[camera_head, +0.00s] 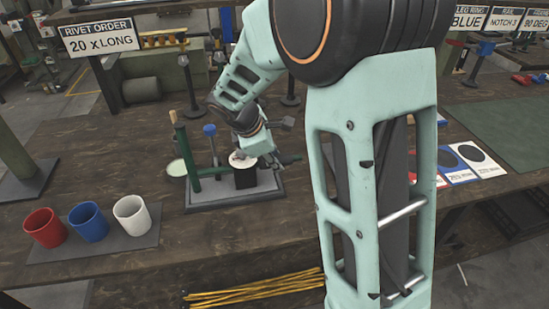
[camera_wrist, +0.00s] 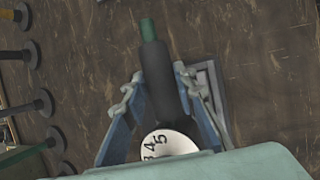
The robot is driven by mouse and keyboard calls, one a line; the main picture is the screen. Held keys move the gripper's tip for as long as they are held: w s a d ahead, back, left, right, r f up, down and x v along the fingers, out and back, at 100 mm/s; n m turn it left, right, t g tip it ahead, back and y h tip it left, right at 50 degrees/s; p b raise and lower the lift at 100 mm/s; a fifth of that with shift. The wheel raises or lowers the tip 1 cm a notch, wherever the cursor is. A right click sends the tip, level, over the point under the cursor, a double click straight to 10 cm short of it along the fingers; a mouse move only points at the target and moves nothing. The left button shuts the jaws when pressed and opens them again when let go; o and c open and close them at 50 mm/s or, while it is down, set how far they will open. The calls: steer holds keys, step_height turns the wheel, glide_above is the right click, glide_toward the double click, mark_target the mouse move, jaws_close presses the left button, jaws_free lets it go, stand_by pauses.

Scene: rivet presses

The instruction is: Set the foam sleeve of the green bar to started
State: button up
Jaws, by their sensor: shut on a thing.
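In the wrist view, the foam sleeve (camera_wrist: 163,78) is a dark grey cylinder lying between the two fingers of my gripper (camera_wrist: 160,76). My gripper is shut on it. A green bar end (camera_wrist: 148,29) sticks out past the sleeve. A white dial (camera_wrist: 168,144) with black numerals, 4 and 5 readable, sits at the sleeve's near end, partly hidden by my gripper body. In the head view, the dial (camera_head: 242,158) sits above a black block on the press's grey base plate (camera_head: 225,199). My gripper (camera_head: 287,160) is beside it, and the sleeve is hard to make out there.
The press has a green upright (camera_head: 184,152) and a blue-topped post (camera_head: 209,130). Red (camera_head: 44,228), blue (camera_head: 88,222) and white (camera_head: 132,216) cups stand on a dark mat at left. Yellow rods (camera_head: 255,290) lie at the front. Several dark stands are behind.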

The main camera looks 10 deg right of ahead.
mark_target(301, 156)
jaws_close()
steer(key=shift+d, duration=0.3)
steer(key=d+p, duration=0.1)
steer(key=d, duration=0.6)
steer(key=o, duration=1)
jaws_free()
steer(key=shift+c, duration=0.2)
steer(key=shift+o, duration=0.5)
steer(key=shift+a, duration=0.1)
